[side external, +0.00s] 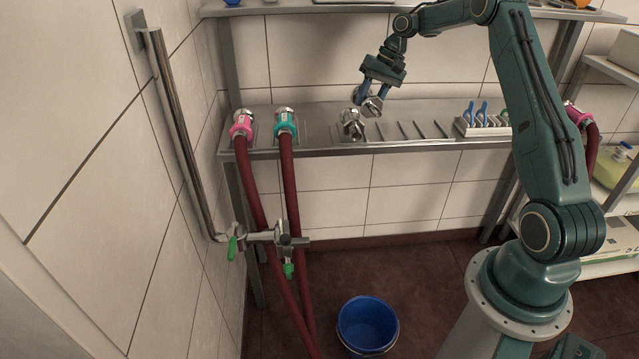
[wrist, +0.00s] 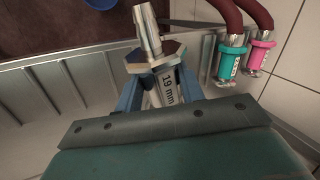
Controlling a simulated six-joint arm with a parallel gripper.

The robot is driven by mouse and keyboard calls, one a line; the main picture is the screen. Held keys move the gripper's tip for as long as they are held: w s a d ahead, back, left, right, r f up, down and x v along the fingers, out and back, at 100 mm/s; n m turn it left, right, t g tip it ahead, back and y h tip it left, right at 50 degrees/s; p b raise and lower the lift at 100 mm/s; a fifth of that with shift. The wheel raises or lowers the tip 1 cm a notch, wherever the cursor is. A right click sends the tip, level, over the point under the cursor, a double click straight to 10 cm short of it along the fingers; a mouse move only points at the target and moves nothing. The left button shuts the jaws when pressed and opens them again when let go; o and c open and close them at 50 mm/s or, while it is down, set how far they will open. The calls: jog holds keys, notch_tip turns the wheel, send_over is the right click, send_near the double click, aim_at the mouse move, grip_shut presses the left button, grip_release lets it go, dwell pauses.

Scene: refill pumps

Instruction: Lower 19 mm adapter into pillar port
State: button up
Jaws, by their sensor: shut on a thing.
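My gripper (side external: 368,93) is above the metal shelf, its blue fingers shut on a shiny metal adapter (side external: 372,106). In the wrist view the adapter's label (wrist: 165,88) reads "19 mm", between my gripper's fingers (wrist: 158,84). A metal hex and nozzle (wrist: 147,30) show beyond the label. A second chrome fitting (side external: 352,124) sits on the shelf just below and left of the held adapter. Whether they touch is unclear. A pipe assembly with green handles (side external: 270,237) stands at the left, joined to a wall pipe. I cannot tell which part is the pillar port.
Pink-collared (side external: 241,124) and teal-collared (side external: 286,122) hose couplings sit at the shelf's left. The slotted shelf (side external: 320,112) is bare between fittings. A rack with blue-handled items (side external: 478,115) stands right. A blue bucket (side external: 367,322) is on the floor.

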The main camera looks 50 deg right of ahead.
jog(key=a+f+n+g, duration=0.1)
jog(key=a+f+n, duration=0.15)
jog(key=a, duration=1.25)
jog(key=n+g, duration=0.5)
jog(key=n, duration=0.8)
send_over(304, 243)
jog(key=w+d, duration=0.1)
notch_tip(304, 243, down, 14)
jog(key=shift+f+h, duration=0.15)
jog(key=shift+h, duration=0.25)
jog(key=shift+d+f, duration=0.1)
jog(key=shift+f, duration=0.15)
jog(key=shift+f, duration=4.5)
jog(key=shift+f, duration=0.2)
jog(key=o, duration=1.2)
jog(key=shift+f, duration=0.1)
jog(key=shift+o, duration=0.2)
